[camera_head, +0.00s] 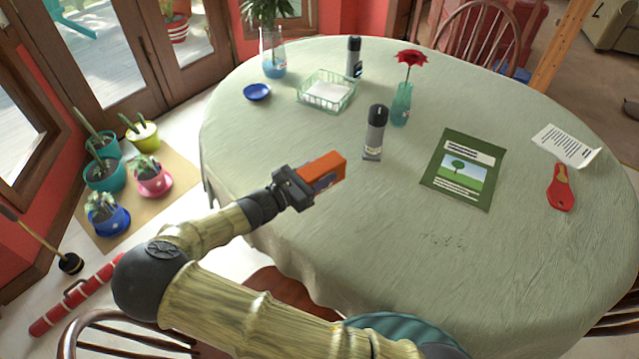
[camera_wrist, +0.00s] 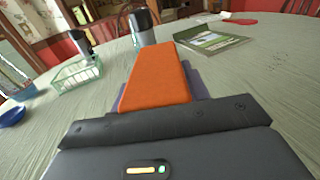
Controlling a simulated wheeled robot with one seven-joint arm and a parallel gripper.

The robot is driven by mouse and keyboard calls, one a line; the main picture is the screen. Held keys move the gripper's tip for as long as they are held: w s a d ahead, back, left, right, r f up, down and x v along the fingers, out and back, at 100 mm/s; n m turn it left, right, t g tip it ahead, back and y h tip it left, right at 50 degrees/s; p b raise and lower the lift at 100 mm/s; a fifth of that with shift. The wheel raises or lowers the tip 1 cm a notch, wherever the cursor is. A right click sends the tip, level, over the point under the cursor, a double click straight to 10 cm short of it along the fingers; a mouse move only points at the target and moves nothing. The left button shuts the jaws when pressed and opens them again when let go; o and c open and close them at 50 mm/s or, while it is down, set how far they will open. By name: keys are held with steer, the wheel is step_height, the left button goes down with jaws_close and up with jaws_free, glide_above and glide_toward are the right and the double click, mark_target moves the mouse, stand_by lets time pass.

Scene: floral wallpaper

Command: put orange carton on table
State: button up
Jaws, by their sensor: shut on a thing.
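My gripper (camera_head: 308,183) is shut on an orange carton (camera_head: 324,166) over the near left part of the table. The carton's orange face also shows in the wrist view (camera_wrist: 158,78), pointing away from my gripper, with purple edges beside it. The table (camera_head: 330,255) is oval with a pale green cloth. From these views I cannot tell whether the carton touches the cloth. My gripper's fingertips are largely hidden by the carton.
A grey, black-topped bottle (camera_head: 374,135) stands just beyond the carton. A green basket (camera_head: 314,102), blue bowl (camera_head: 257,92), rose vase (camera_head: 401,104), green booklet (camera_head: 449,190), paper (camera_head: 566,146) and red peeler-like item (camera_head: 560,193) are also on the table. The near centre and right are clear.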

mark_target(319, 166)
step_height(319, 166, up, 3)
steer(key=shift+r, duration=0.2)
steer(key=shift+r, duration=0.15)
stand_by(0.6)
